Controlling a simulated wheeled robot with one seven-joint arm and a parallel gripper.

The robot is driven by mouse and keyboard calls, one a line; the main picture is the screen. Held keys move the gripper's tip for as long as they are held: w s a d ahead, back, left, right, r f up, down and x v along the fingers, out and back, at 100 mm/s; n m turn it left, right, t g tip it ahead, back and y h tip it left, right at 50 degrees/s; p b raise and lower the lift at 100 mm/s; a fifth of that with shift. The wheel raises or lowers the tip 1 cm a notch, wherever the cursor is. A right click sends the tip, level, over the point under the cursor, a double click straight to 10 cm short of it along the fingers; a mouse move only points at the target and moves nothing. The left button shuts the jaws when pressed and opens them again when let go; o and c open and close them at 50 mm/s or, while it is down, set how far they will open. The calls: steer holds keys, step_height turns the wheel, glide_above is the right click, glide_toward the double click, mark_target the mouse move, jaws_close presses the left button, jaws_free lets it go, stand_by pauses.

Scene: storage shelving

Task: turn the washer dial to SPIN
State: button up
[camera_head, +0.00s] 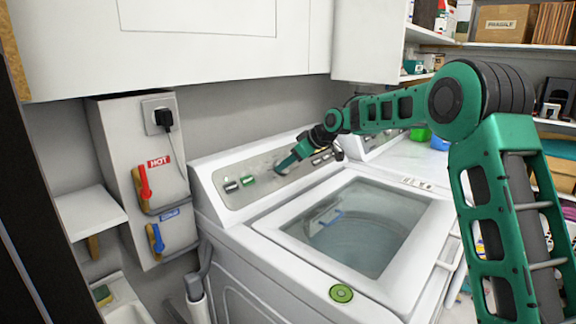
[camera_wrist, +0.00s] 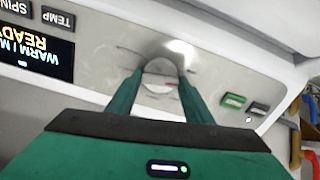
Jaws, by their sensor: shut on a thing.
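The washer (camera_head: 262,255) stands in the middle of the head view with its control panel (camera_head: 236,197) along the back. My gripper (camera_head: 284,166) reaches down to this panel. In the wrist view, which shows the panel upside down, the round silvery dial (camera_wrist: 160,68) sits between the two green fingers of my gripper (camera_wrist: 159,82). The fingers are shut on the dial, one on each side. In the head view my gripper hides most of the dial. The dial's pointer and the mark it faces cannot be made out.
A display (camera_wrist: 36,42) reads WARM and READY, near the TEMP (camera_wrist: 58,18) and SPIN (camera_wrist: 17,7) labels. Two small buttons, one green (camera_wrist: 234,100), sit across the dial. The glass lid (camera_head: 365,225) is closed. A white cabinet (camera_head: 180,50) hangs above; valves (camera_head: 145,185) are at left.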

steer(key=shift+d+f+n, duration=0.15)
steer(key=shift+n, duration=0.75)
steer(key=shift+d+f+n, duration=0.1)
steer(key=shift+n, duration=0.8)
steer(key=o, duration=1)
steer(key=shift+r, duration=0.1)
steer(key=shift+a, duration=0.1)
steer(key=v, duration=1)
steer(key=shift+s+d+r, duration=0.1)
steer(key=shift+d+r, duration=0.1)
steer(key=shift+r, duration=0.05)
